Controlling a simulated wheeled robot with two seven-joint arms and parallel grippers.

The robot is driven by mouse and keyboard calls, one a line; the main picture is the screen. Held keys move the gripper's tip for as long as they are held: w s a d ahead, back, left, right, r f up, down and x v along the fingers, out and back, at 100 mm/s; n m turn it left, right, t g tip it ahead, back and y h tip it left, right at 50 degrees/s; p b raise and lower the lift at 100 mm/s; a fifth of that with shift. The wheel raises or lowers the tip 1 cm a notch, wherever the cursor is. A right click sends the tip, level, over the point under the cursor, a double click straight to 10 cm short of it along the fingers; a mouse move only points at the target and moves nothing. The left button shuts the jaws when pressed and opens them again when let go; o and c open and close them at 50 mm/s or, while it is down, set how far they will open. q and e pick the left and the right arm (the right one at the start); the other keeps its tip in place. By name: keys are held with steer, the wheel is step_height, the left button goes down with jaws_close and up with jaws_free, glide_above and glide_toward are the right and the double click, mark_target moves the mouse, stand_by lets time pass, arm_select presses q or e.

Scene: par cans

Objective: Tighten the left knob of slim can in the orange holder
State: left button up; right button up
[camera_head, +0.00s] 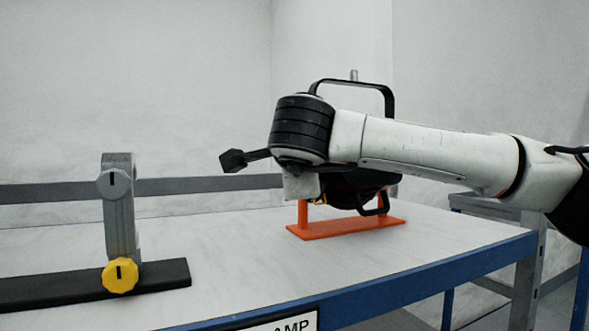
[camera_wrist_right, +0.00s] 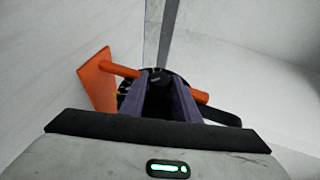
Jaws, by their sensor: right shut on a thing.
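The slim can (camera_head: 345,186) is black and sits in the orange holder (camera_head: 346,228) on the table, with a black yoke above it. My right arm covers much of the can in the head view. In the right wrist view the orange holder (camera_wrist_right: 95,80) stands at the left, and a small black knob (camera_wrist_right: 156,76) shows between the fingers of my right gripper (camera_wrist_right: 163,84). That gripper is shut on the knob. In the head view the wrist hides the knob and fingertips. My left gripper is not in view.
A grey clamp (camera_head: 120,215) with a yellow knob (camera_head: 120,276) stands on a black bar (camera_head: 170,272) at the left of the table. The white tabletop (camera_head: 230,255) between bar and holder is clear. Its blue front edge (camera_head: 430,278) carries a partly visible sign.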

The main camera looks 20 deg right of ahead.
steer(key=o, duration=1)
steer(key=shift+o, duration=0.2)
steer(key=shift+s+a, duration=0.1)
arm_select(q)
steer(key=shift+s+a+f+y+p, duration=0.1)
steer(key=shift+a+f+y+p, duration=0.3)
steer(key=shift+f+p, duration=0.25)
arm_select(e)
steer(key=v, duration=1)
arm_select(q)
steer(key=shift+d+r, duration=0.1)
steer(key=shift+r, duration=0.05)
